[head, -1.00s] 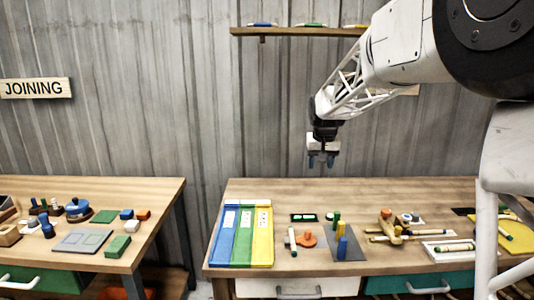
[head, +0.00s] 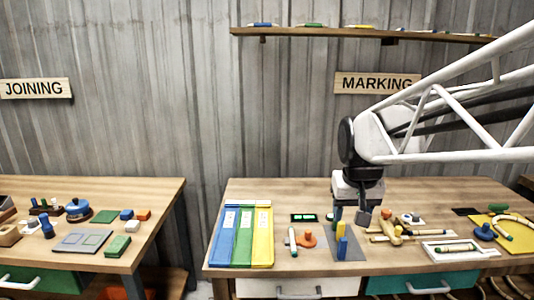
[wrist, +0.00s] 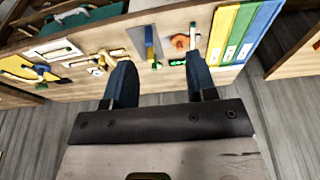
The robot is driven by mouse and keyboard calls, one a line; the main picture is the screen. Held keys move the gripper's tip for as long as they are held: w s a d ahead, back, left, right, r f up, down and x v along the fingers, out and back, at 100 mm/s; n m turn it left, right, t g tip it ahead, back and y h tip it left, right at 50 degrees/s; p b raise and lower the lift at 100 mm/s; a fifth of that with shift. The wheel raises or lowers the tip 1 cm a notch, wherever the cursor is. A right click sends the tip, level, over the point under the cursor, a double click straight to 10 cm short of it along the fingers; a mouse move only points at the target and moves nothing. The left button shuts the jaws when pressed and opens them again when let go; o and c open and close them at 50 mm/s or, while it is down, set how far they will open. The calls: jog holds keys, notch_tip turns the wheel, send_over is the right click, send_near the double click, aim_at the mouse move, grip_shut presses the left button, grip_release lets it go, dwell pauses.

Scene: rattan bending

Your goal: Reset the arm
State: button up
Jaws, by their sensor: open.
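My gripper (head: 351,214) is open and empty in the head view. It is in front of the marking table (head: 295,185), toward its middle, with its fingers pointing down. In the wrist view my gripper (wrist: 165,85) shows two dark blue fingers spread apart with nothing between them. The table with its tools lies beyond the fingertips there. In the head view my gripper partly covers the grey mat (head: 349,250) area and the wooden tool beside it.
Blue, green and yellow trays (head: 262,238) lie at the table's left. An orange piece (head: 306,240), a wooden tool (head: 391,232) and a white tray (head: 452,250) lie nearby. A shelf (head: 300,32) hangs above. The joining table (head: 150,190) stands left, across a gap.

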jog(key=s+f, duration=0.3)
jog(key=s, duration=0.7)
jog(key=s+f, duration=0.4)
jog(key=s, duration=0.6)
jog(key=shift+d+f, duration=0.15)
jog(key=shift+f, duration=0.05)
